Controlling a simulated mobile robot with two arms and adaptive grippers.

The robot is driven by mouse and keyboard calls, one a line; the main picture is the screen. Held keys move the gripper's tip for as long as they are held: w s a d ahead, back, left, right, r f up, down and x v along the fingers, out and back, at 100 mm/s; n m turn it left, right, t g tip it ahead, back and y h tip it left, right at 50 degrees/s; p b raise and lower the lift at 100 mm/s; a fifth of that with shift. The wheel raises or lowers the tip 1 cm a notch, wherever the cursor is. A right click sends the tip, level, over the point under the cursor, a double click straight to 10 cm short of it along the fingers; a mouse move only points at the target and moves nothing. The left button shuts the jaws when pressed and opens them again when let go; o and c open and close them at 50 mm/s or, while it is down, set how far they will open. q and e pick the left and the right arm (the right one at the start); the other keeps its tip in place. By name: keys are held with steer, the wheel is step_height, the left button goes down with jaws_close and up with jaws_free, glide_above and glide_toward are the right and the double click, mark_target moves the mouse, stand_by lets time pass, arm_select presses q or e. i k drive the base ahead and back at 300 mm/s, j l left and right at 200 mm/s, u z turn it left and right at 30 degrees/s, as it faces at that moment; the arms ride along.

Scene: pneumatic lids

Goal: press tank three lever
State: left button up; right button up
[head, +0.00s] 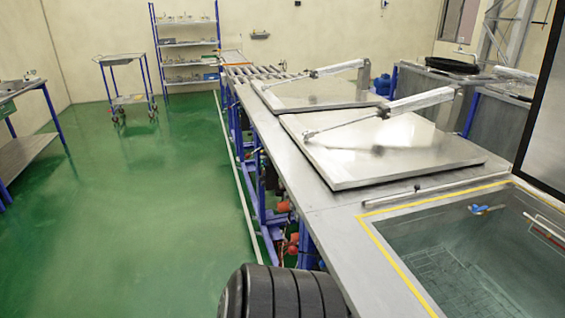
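A long grey bench (310,208) holds a row of tanks. Two flat metal lids, a near one (375,150) and a farther one (318,94), lie shut on it, each with a pneumatic cylinder (415,101) across its top. The nearest tank (460,255) is open, with a yellow line around its rim. Orange-red parts (283,207) show under the bench's left edge; I cannot tell whether any is a lever. No lever marked as tank three can be made out. Neither of my grippers is in view.
Green floor (165,220) is clear left of the bench. A trolley (122,85) and a shelf rack (188,50) stand at the back. A side table (25,120) stands at the left. More tanks (440,88) stand behind the lids.

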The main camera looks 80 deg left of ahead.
mark_target(292, 250)
steer(key=u, duration=2.5)
